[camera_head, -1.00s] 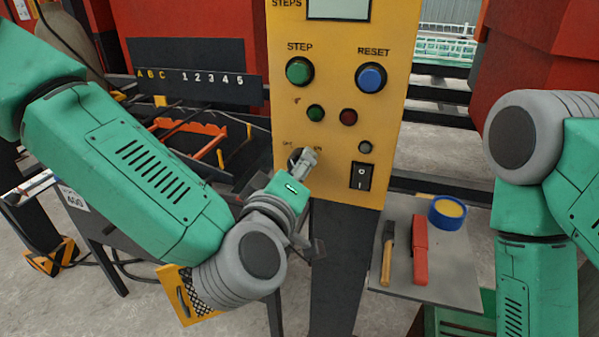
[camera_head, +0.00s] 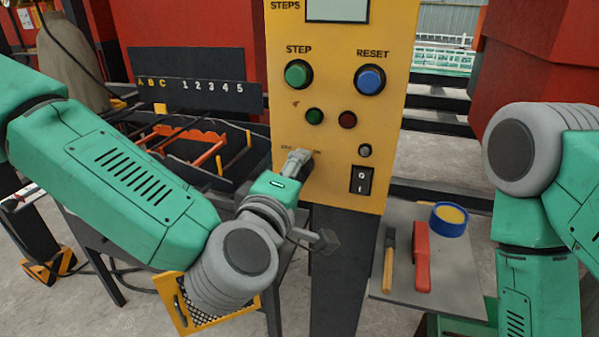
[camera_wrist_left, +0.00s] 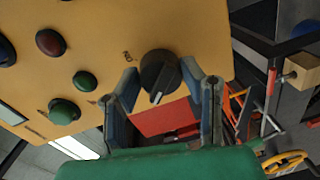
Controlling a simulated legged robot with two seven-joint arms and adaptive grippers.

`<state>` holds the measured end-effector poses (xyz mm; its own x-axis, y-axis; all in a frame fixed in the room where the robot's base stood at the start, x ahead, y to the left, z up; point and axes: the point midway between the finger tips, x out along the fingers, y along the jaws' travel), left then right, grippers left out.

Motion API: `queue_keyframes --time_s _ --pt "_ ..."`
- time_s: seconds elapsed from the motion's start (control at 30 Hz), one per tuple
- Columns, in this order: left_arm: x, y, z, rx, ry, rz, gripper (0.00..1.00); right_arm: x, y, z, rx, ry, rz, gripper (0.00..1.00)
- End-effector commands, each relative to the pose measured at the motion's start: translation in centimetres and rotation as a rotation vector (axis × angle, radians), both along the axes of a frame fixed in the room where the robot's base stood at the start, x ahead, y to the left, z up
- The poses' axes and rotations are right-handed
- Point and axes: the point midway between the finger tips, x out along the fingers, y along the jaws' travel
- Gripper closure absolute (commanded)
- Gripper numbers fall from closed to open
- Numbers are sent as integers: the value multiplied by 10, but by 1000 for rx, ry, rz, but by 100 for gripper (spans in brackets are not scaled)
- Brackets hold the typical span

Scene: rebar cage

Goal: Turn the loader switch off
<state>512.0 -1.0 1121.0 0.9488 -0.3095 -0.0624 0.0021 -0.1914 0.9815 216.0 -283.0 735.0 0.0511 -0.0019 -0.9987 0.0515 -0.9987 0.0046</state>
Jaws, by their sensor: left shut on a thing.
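The yellow control panel (camera_head: 335,110) stands in front of me. A black rotary switch knob (camera_wrist_left: 159,72) sits low on it, seen in the left wrist view with its white pointer mark aimed toward the bottom of the picture. My left gripper (camera_head: 298,157) is at the panel's lower left, with a finger on each side of the knob, shut on it. In the head view the gripper hides the knob and part of its small label. The left wrist view shows both fingers (camera_wrist_left: 170,85) around the knob. My right arm is at the right edge; its gripper is out of view.
A black rocker switch (camera_head: 361,180) and a small grey button (camera_head: 364,151) are right of the knob. Green STEP (camera_head: 298,74) and blue RESET (camera_head: 369,80) buttons are above. A grey shelf (camera_head: 400,285) holds a red-handled tool (camera_head: 422,258) and blue tape roll (camera_head: 449,220).

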Motion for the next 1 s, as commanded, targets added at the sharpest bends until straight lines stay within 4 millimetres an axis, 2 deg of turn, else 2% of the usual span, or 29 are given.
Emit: queue_keyframes --time_s 0.2,0.23,0.27,0.3,0.67,1.0 --pt "3 3 2 -3 -5 9 93 0 0 0 0 0 0 60" --pt "3 3 2 -3 -4 9 57 0 0 0 0 0 0 60" --pt "3 3 2 -3 -4 9 46 0 0 0 0 0 0 60" --pt "2 3 1 -2 -4 8 44 0 0 0 0 0 0 60" --pt "-5 1 0 2 0 0 44 -2 0 1 0 -2 0 60" --pt "-54 19 2 1 0 1 44 -2 0 1 0 -3 0 60"
